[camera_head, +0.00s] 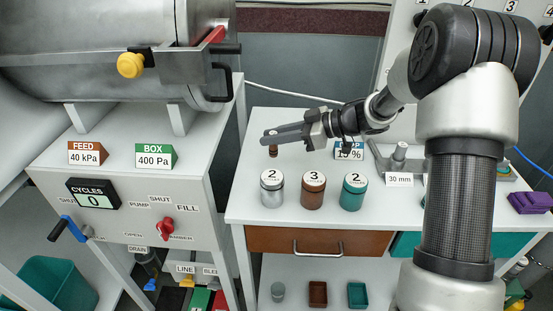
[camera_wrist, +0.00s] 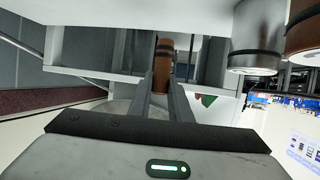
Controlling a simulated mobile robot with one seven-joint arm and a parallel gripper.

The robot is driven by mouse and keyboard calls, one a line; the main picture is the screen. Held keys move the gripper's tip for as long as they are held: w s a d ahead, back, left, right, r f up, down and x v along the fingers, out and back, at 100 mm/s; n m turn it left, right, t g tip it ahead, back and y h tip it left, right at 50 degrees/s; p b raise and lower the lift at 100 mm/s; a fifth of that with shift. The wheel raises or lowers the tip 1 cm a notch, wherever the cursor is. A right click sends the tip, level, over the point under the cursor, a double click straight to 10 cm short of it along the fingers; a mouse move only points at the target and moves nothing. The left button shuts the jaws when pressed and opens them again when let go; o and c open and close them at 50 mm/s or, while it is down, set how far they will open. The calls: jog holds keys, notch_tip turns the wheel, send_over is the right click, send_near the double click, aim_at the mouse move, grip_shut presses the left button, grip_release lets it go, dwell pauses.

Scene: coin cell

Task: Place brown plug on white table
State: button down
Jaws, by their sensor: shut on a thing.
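My gripper (camera_head: 272,138) reaches left over the white table (camera_head: 240,205). It is shut on the small brown plug (camera_head: 273,151), which hangs below the fingertips near the table's back left part. In the wrist view the brown plug (camera_wrist: 163,58) shows between the two finger ends (camera_wrist: 163,85). I cannot tell whether the plug's lower end touches the table top.
A silver jar (camera_head: 272,192), a brown jar (camera_head: 312,193) and a teal jar (camera_head: 352,195) stand on the table in front of the plug. A 30 mm label (camera_head: 399,180) and a purple block (camera_head: 530,203) lie to the right. The table's left part is clear.

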aim_at(273, 152)
jog(key=shift+f+b, duration=0.75)
jog(key=shift+f, duration=1.9)
jog(key=shift+f, duration=0.15)
jog(key=c, duration=1.6)
grip_release()
jog(key=shift+c, duration=0.2)
